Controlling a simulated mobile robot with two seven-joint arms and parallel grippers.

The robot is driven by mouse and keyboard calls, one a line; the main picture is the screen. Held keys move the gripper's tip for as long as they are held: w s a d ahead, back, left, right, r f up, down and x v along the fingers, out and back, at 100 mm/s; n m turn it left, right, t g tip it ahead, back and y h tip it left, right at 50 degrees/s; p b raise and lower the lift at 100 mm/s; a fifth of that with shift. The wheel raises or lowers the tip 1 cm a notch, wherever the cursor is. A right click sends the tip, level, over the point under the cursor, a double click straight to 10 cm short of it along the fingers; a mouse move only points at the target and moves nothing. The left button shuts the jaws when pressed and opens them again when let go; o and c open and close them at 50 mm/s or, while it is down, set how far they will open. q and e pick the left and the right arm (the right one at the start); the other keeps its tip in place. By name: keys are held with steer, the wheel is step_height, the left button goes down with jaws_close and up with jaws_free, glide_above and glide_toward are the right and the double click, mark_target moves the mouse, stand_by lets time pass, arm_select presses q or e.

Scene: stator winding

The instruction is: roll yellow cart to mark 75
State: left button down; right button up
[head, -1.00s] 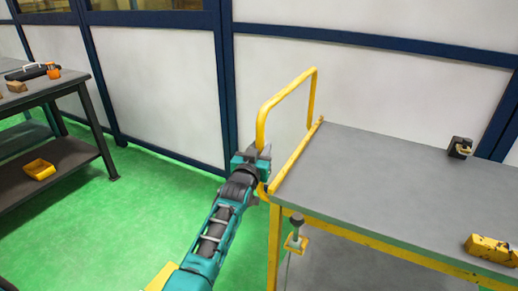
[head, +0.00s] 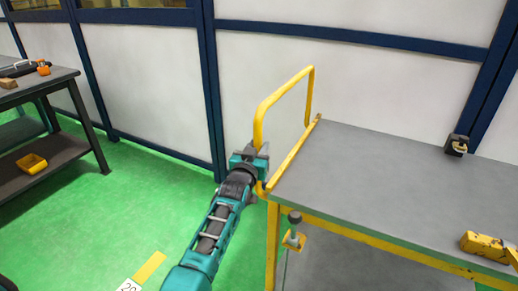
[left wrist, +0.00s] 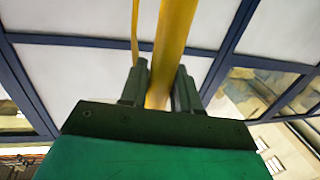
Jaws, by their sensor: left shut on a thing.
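The yellow cart (head: 372,185) has a grey top, a yellow frame and a looped yellow push handle (head: 284,88) at its left end. My left gripper (head: 260,160) is shut on the lower near part of that handle. In the left wrist view the handle bar (left wrist: 174,45) runs down between the two fingers (left wrist: 160,92). On the green floor, a yellow strip (head: 150,267) lies beside a white label (head: 128,285); the label is cut by the frame edge and seems to begin with 20. No mark 75 is visible. My right gripper is out of view.
A yellow block-like thing (head: 488,246) and a small black device (head: 457,145) are on the cart top. A knobbed post (head: 294,228) is at its near side. A dark workbench (head: 60,155) with a yellow bin (head: 32,163) stands left. A panelled wall (head: 150,80) runs behind.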

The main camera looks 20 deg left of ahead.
arm_select(q)
steer(key=shift+d, duration=0.35)
steer(key=c, duration=1)
jaws_free()
steer(key=shift+d, duration=0.1)
steer(key=shift+o, duration=0.2)
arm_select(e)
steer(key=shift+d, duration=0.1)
arm_select(q)
steer(key=shift+a, duration=0.2)
